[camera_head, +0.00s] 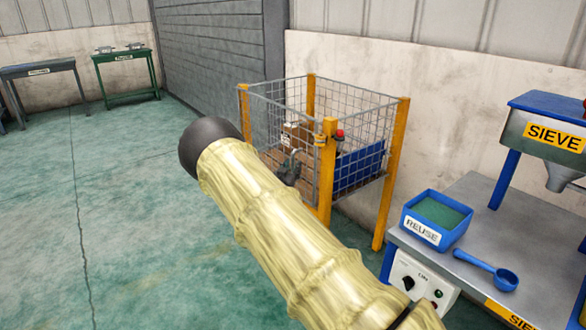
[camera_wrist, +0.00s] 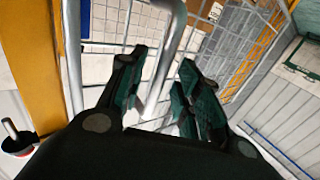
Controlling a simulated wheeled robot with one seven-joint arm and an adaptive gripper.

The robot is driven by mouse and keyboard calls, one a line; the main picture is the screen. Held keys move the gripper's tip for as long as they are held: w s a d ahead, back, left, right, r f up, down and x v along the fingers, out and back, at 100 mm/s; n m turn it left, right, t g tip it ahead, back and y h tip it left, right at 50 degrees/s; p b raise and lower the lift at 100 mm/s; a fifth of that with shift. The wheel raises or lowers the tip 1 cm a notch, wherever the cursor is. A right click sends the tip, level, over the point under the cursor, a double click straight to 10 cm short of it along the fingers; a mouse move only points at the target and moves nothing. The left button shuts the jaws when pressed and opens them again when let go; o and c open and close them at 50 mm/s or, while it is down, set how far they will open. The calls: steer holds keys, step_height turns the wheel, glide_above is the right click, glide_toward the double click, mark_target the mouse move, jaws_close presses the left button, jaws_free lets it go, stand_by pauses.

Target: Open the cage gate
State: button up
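The cage (camera_head: 375,115) has yellow posts and grey wire mesh and stands against the wall in the head view. Its mesh gate (camera_head: 268,125) is on the side facing my arm and looks closed. A grey tube handle (camera_head: 295,155) stands out from the gate; in the wrist view this handle (camera_wrist: 167,62) runs between my fingers. My gripper (camera_wrist: 165,65) is open around the handle, with a gap on the right finger's side; contact on the left is unclear. In the head view my gripper (camera_head: 288,174) is small and dark at the gate, partly hidden by my arm.
A cardboard box (camera_head: 295,134) and a blue bin (camera_head: 358,167) are inside the cage. A bench (camera_head: 470,215) with a REUSE tray (camera_head: 436,218), a blue scoop (camera_head: 488,268) and a sieve machine (camera_head: 545,130) stands at right. The floor (camera_head: 130,200) left of the cage is clear.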

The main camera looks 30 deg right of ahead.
steer(key=shift+w+d, duration=0.5)
steer(key=shift+d, duration=0.05)
jaws_close()
